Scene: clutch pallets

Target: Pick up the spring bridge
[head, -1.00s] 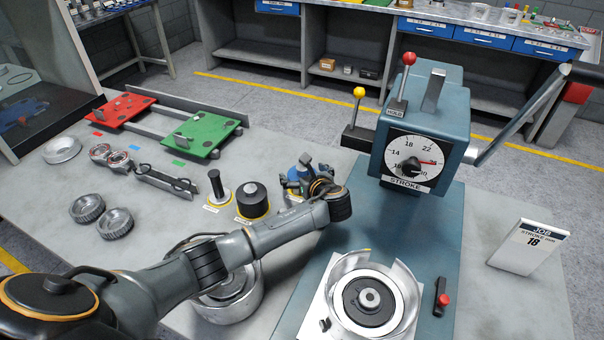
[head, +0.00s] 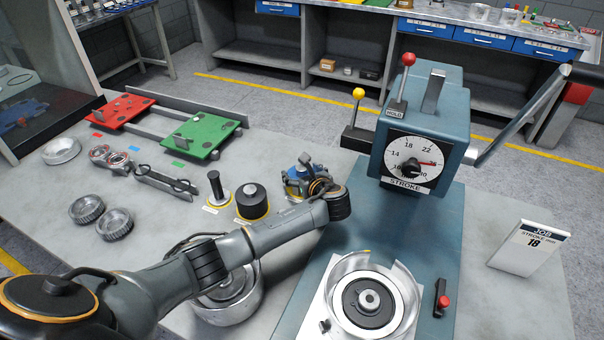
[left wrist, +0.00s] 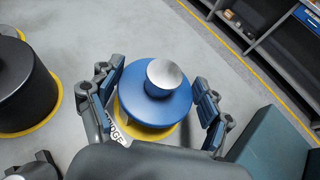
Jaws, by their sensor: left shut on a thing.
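The spring bridge (left wrist: 160,88) is a round blue piece with a silver top. In the left wrist view it stands on a yellow-rimmed spot with a partly hidden label ending in "RIDGE". My left gripper (left wrist: 155,98) has a finger on each side of it and is shut on it. In the head view, my left gripper (head: 306,184) is at the far side of the bench's middle, left of the press. My right gripper is not in view.
A metal housing (head: 228,295) lies under my arm.

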